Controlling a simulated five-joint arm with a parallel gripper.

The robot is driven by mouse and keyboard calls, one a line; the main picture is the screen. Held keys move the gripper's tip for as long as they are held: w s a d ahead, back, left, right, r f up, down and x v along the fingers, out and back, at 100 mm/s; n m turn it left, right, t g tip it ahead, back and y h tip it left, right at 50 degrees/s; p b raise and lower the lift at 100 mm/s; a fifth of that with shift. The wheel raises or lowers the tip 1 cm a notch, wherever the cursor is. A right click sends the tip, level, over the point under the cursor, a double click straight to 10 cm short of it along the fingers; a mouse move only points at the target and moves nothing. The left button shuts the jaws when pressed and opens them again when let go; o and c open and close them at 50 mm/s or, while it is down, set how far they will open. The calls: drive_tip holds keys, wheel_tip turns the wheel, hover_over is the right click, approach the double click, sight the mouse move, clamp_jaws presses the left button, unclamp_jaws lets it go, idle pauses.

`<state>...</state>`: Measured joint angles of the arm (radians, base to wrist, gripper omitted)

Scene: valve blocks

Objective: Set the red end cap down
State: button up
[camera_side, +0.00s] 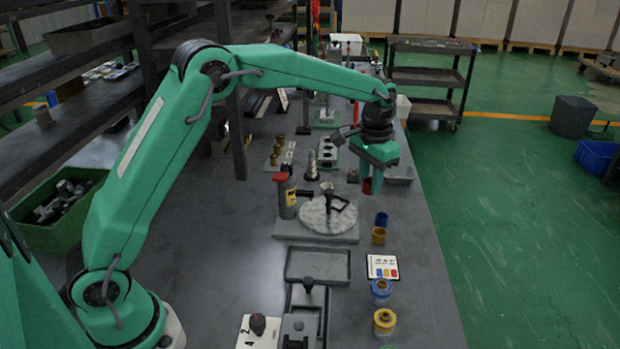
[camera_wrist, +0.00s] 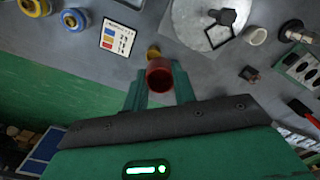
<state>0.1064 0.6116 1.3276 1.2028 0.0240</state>
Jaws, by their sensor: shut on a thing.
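The red end cap (camera_side: 367,187) is held at the lower end of my gripper (camera_side: 371,176), over the right part of the bench in the side view. In the wrist view the red end cap (camera_wrist: 160,80) sits between the two green fingers of my gripper (camera_wrist: 159,88), its round open end showing. The fingers are shut on it. The cap looks to be above the bench top, but its exact height cannot be told.
A round pale plate (camera_side: 327,217) is left of the caps. The bench's right edge runs close by.

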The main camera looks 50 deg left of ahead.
drive_tip(key=s+a+r, duration=0.2)
drive_tip(key=s+a, duration=0.1)
drive_tip(key=s, duration=0.4)
drive_tip(key=s+a+r+n, duration=0.1)
drive_tip(key=s+a+r, duration=0.1)
drive_tip(key=s, duration=0.5)
drive_tip(key=shift+a, duration=0.4)
drive_tip(key=s+d+f+n, duration=0.1)
drive_tip(key=d+f+n, duration=0.5)
drive_tip(key=d, duration=0.6)
drive_tip(key=shift+f, duration=0.8)
drive_tip(key=shift+a, duration=0.1)
drive_tip(key=w+a+f, duration=0.2)
drive_tip(key=a, duration=0.1)
drive_tip(key=w+a+f, duration=0.2)
drive_tip(key=a, duration=0.1)
drive_tip(key=w+a+f, duration=0.2)
drive_tip(key=a+f, duration=0.1)
drive_tip(key=shift+w+a, duration=0.25)
drive_tip(key=shift+a, duration=0.1)
drive_tip(key=shift+f, duration=0.1)
